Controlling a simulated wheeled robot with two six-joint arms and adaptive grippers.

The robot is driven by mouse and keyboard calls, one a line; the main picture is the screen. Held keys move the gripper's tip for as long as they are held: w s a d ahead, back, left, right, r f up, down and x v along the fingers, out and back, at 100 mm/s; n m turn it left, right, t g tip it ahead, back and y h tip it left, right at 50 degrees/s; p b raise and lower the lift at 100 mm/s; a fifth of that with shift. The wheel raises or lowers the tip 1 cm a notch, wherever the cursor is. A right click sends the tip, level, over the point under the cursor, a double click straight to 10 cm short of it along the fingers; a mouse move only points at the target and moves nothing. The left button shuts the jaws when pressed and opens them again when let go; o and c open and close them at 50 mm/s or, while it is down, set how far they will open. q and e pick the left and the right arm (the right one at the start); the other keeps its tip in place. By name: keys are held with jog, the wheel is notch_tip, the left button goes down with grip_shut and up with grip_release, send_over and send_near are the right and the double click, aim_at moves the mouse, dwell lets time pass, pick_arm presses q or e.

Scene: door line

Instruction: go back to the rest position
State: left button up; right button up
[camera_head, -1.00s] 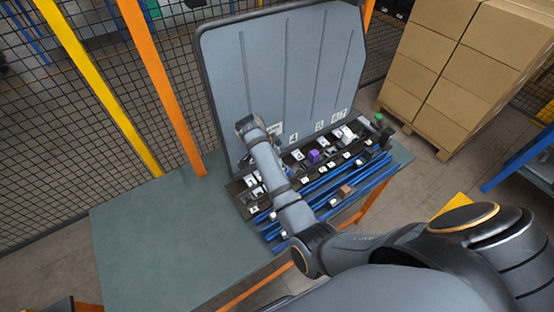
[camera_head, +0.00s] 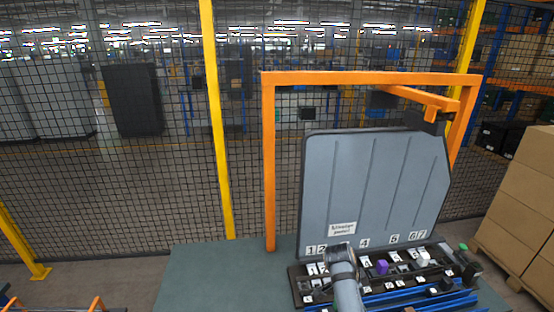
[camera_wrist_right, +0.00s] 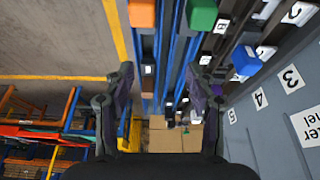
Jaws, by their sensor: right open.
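My right gripper (camera_wrist_right: 163,85) shows in the right wrist view with its two dark fingers spread apart and nothing between them. It hangs above the blue rails and the floor beside the grey door panel. In the head view only a grey link of my arm shows, in front of the panel (camera_head: 370,190); its gripper is hidden there. My left gripper is in neither view.
A dark parts rack (camera_head: 300,284) with a purple block (camera_head: 382,267) stands at the panel's foot, with blue rails (camera_head: 400,298) in front. An orange frame (camera_head: 269,170) stands behind. Cartons (camera_head: 525,205) are at right. The table's left part (camera_head: 215,275) is clear.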

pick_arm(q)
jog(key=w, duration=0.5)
pick_arm(e)
jog(key=s+d+f+n+t+y, duration=0.1)
jog(key=s+d+n, duration=0.1)
jog(key=s+n, duration=0.4)
jog(key=s+d+f+n+t+y, duration=0.15)
jog(key=s+n, duration=0.25)
jog(key=s, duration=0.4)
jog(key=s+a+r+n+y, duration=0.1)
jog(key=s+a+r+n, duration=0.2)
jog(key=s+n, duration=0.45)
notch_tip(320, 180, down, 27)
jog(key=s+d+b, duration=0.2)
jog(key=d+b, duration=0.1)
pick_arm(q)
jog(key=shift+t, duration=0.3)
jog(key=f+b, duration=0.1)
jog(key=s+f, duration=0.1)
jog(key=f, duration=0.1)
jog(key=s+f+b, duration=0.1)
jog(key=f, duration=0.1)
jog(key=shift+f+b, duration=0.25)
jog(key=shift+b, duration=0.1)
pick_arm(e)
jog(key=s+d+f+g, duration=0.1)
jog(key=s+f+g, duration=0.1)
jog(key=s+f, duration=1.7)
jog(key=shift+f+m, duration=0.45)
jog(key=shift+f, duration=0.25)
